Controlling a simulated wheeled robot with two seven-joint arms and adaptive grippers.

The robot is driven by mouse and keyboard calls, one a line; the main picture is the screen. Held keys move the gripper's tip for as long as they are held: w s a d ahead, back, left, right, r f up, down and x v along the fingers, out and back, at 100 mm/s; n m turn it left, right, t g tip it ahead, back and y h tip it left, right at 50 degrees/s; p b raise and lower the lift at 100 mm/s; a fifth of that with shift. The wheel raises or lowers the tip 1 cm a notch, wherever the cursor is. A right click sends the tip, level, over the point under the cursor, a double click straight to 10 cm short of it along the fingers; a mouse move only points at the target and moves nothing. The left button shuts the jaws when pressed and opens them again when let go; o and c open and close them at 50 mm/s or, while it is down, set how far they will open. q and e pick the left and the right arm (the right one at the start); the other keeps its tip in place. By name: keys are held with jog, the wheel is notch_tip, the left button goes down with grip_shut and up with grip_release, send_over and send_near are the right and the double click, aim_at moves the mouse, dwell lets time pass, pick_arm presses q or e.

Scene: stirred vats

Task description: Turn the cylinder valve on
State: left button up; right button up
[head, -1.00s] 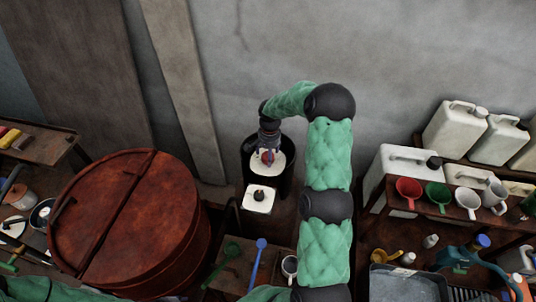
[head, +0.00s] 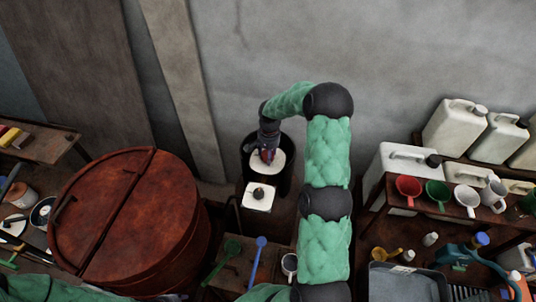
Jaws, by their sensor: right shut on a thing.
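My right gripper (head: 267,156) points down over a dark round vessel (head: 250,181) with a pale top (head: 281,166), against the back wall. It is shut on a small red part at the middle of that top, which I take to be the cylinder valve (head: 268,157). The fingers hide most of the valve, so its shape and how far it is turned cannot be told. My left gripper is not in view; only green sleeve of mine shows along the bottom edge.
A white square container (head: 257,205) with a dark cap stands just in front of the vessel. A large rusty drum (head: 130,215) is at left. Ladles and a mug (head: 289,266) are on a low table. Cups and jerrycans (head: 455,127) stand on shelves at right.

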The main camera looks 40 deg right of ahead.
jog(key=n+b, duration=0.2)
jog(key=n, duration=0.1)
jog(key=shift+f, duration=0.15)
jog(key=n+b, duration=0.2)
jog(key=n, duration=0.2)
jog(key=shift+n, duration=0.3)
jog(key=n+b, duration=0.2)
jog(key=n, duration=0.3)
jog(key=shift+n+g+b, duration=0.3)
jog(key=shift+n+b, duration=0.05)
jog(key=shift+n, duration=2.15)
jog(key=o, duration=1.1)
jog(key=shift+o, duration=0.2)
